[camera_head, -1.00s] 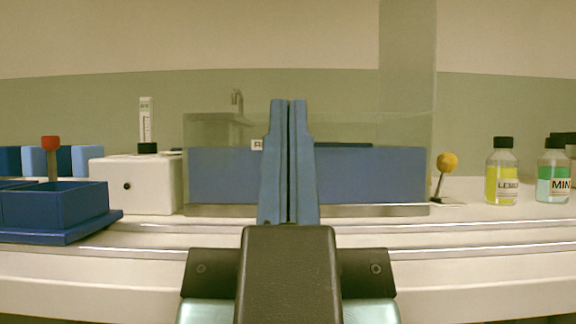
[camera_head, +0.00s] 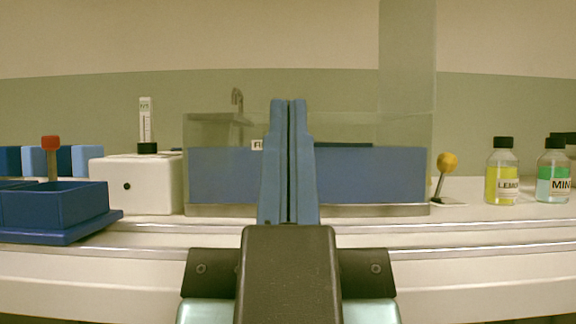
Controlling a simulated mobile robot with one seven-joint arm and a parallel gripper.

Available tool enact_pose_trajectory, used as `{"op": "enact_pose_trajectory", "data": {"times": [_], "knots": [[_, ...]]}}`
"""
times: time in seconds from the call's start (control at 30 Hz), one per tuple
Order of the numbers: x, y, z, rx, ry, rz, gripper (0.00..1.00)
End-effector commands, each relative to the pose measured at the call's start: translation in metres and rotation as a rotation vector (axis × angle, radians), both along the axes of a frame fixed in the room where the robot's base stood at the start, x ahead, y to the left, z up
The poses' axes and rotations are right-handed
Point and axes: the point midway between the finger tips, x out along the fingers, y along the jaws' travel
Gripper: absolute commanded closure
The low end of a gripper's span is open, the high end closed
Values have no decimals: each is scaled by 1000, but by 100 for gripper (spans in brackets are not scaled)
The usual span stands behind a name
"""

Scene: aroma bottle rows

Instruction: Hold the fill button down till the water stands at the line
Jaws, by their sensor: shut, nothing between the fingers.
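My gripper (camera_head: 289,104) is shut and empty, its two blue fingers pressed together at the middle of the view. A clear-walled box (camera_head: 410,130) stands behind it, with a broad blue area (camera_head: 370,178) in its lower part; I cannot tell whether this is water or a panel. A small white label (camera_head: 257,145), apparently starting "FI", is partly covered by my fingers. A grey tap (camera_head: 237,98) rises behind the box. No fill button or level line can be made out; my fingers hide the middle.
A yellow-knobbed lever (camera_head: 447,162) stands right of the box, then a lemon bottle (camera_head: 502,172) and a mint bottle (camera_head: 553,172). A white block (camera_head: 135,185) and a blue tray (camera_head: 75,208) with a red-topped stick (camera_head: 51,145) stand left.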

Motion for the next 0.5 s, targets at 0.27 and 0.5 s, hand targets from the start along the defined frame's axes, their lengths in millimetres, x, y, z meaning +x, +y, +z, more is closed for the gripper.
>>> {"op": "enact_pose_trajectory", "data": {"times": [0.27,0.5], "knots": [[0,0,3,0,0,0,100],[0,0,39,0,0,0,100]]}}
